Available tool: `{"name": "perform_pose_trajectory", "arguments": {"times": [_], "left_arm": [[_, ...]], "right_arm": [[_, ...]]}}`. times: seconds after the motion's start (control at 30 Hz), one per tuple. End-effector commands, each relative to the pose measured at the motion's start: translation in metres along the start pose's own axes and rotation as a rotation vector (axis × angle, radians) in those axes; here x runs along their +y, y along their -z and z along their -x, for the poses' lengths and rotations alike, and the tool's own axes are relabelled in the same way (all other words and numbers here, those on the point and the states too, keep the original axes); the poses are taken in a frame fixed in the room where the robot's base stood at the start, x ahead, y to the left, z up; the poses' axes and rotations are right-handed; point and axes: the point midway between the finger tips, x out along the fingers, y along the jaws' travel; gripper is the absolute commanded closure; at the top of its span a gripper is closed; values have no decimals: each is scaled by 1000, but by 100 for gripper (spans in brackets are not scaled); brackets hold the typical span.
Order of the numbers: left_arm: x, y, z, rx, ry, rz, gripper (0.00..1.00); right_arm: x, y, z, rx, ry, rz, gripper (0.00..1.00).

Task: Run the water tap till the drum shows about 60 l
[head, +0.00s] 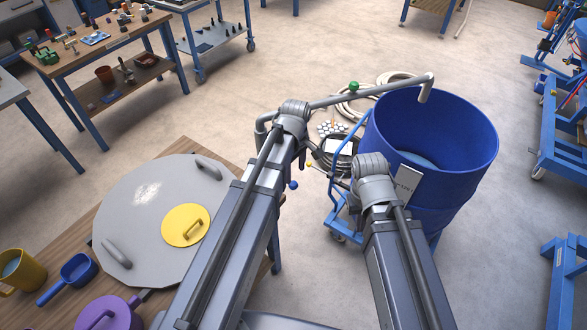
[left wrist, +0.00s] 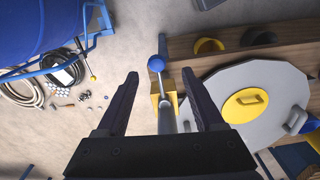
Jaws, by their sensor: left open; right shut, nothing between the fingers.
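The blue drum (head: 455,185) stands upright at right in the head view, with pale blue liquid (head: 418,160) low inside. A small pale label or display (head: 408,182) is at its near side; its reading is illegible. A grey pipe (head: 390,88) with a green ball knob (head: 353,87) ends in a downturned spout over the drum. A blue ball knob (head: 293,185) shows beside my left arm; in the left wrist view a blue ball (left wrist: 156,63) tops a stalk. My left gripper (left wrist: 160,80) is open, its fingers either side of the stalk. My right gripper is hidden.
The drum sits on a blue trolley (head: 334,225). Coiled hoses (head: 338,155) lie beside it. A wooden table (head: 185,150) at left carries a grey lid (head: 125,200) with a yellow cover (head: 185,225), a blue scoop (head: 76,270) and a yellow mug (head: 20,270).

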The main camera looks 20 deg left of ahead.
Motion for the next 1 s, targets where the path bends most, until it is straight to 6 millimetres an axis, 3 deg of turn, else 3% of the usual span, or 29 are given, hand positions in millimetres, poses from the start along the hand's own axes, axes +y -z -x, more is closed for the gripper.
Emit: {"name": "perform_pose_trajectory", "arguments": {"times": [0.1,0.47,1.0], "left_arm": [[3,8,2,-3,-4,68,31],[2,8,-8,-3,-4,75,31],[3,8,-70,-3,-4,73,31]], "right_arm": [[0,0,2,0,0,0,100],[-1,0,-8,0,0,0,100],[-7,4,-70,0,0,0,100]]}}
